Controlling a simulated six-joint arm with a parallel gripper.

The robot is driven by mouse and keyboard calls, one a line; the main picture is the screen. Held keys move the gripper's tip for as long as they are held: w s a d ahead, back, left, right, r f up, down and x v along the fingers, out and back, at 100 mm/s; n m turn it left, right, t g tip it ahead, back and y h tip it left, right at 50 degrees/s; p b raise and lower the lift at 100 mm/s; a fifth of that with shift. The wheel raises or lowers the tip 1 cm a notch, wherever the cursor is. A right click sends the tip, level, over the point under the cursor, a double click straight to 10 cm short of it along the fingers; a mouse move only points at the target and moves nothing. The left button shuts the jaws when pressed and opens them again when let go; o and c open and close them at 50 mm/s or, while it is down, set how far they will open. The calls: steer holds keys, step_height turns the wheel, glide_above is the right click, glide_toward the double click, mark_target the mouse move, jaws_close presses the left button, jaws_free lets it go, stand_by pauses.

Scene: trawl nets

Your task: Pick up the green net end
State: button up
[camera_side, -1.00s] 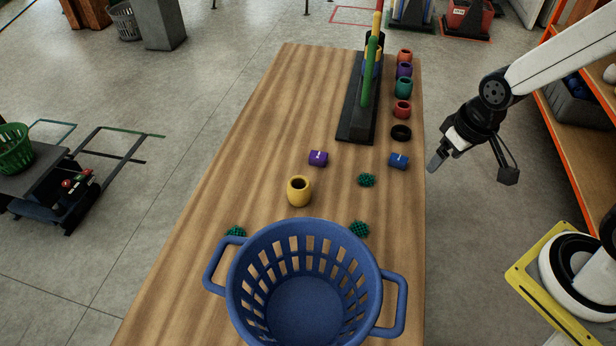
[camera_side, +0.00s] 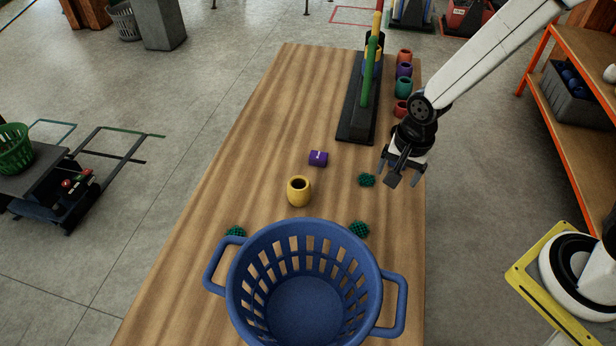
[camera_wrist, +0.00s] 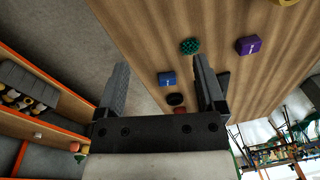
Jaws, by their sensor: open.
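Several small green net ends lie on the wooden table. One net end (camera_side: 367,180) is right of the yellow pot, another (camera_side: 359,229) is behind the basket's rim, and a third (camera_side: 236,232) is partly hidden by the basket at its left. My gripper (camera_side: 400,172) is open and empty above the table's right edge, just right of the first net end. In the wrist view, my fingers (camera_wrist: 160,80) are spread apart, and a green net end (camera_wrist: 190,46) shows beyond them near the right fingertip. I cannot tell the gripper's height exactly.
A blue basket (camera_side: 236,290) fills the near table. A yellow pot (camera_side: 299,191) and a purple piece (camera_side: 318,158) stand left of my gripper. A blue piece (camera_wrist: 166,78) shows in the wrist view. A black rack (camera_side: 355,125) with upright poles stands farther back. The table's left side is clear.

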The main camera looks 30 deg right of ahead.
mark_target(360, 228)
steer(key=a+f+m, duration=0.1)
steer(key=f+m, duration=0.1)
steer(key=m, duration=0.1)
steer(key=w+a+f+m, duration=0.1)
steer(key=a+f+m, duration=0.1)
steer(key=f+m, duration=0.1)
steer(key=w+a+f+m+g, duration=0.1)
steer(key=a+f+m, duration=0.1)
steer(key=shift+a+f+m, duration=0.1)
steer(key=shift+f+m, duration=0.2)
steer(key=shift+m, duration=0.1)
steer(key=shift+a+f+m, duration=0.3)
steer(key=shift+f+m, duration=0.15)
steer(key=shift+m, duration=0.15)
steer(key=shift+f, duration=0.1)
steer(key=shift+f, duration=1.2)
steer(key=shift+s+f, duration=0.15)
steer(key=shift+f, duration=2.5)
jaws_close()
